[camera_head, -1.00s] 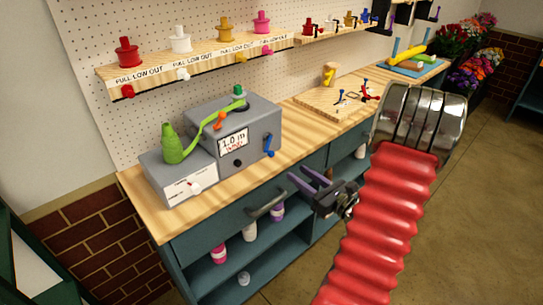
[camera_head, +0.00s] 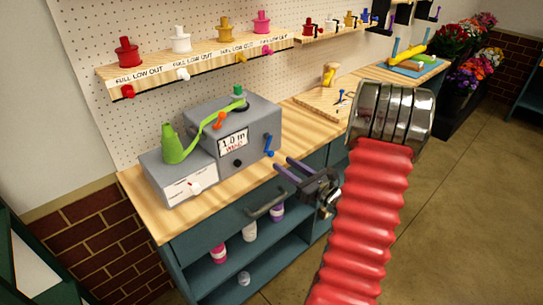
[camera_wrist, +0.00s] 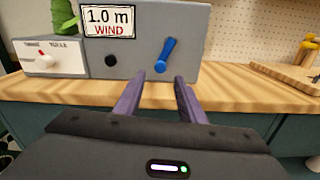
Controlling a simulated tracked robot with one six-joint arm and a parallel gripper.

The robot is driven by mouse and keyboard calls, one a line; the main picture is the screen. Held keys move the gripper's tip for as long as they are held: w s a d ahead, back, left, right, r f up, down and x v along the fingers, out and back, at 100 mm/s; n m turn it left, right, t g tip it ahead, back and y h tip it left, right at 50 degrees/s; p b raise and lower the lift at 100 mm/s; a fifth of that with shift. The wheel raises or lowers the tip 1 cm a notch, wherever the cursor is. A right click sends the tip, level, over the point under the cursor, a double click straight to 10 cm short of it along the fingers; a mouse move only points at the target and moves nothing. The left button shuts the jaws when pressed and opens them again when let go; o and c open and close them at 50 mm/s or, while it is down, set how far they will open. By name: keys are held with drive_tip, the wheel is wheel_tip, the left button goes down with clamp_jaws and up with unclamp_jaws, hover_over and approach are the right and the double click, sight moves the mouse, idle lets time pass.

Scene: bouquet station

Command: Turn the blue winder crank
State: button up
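The blue winder crank (camera_head: 269,146) is on the right part of the front face of the grey winder box (camera_head: 210,155). In the wrist view the crank (camera_wrist: 165,54) stands slightly tilted, its top leaning right, just beyond my fingertips. My gripper (camera_head: 282,165) is in front of the bench edge, below and to the right of the crank in the head view. In the wrist view its two purple fingers (camera_wrist: 158,82) are apart with nothing between them. The crank appears between the fingers in line of sight, but they do not touch it.
A display reading "1.0 m WIND" (camera_wrist: 108,20) and a black knob (camera_wrist: 111,60) are left of the crank. A green spool cone (camera_head: 177,145) stands on the smaller box at left. A drawer handle (camera_head: 266,204) sticks out below.

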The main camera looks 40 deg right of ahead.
sight(273, 156)
drive_tip(key=w, duration=0.7)
drive_tip(key=shift+w+a, duration=0.1)
drive_tip(key=shift+w, duration=0.25)
clamp_jaws()
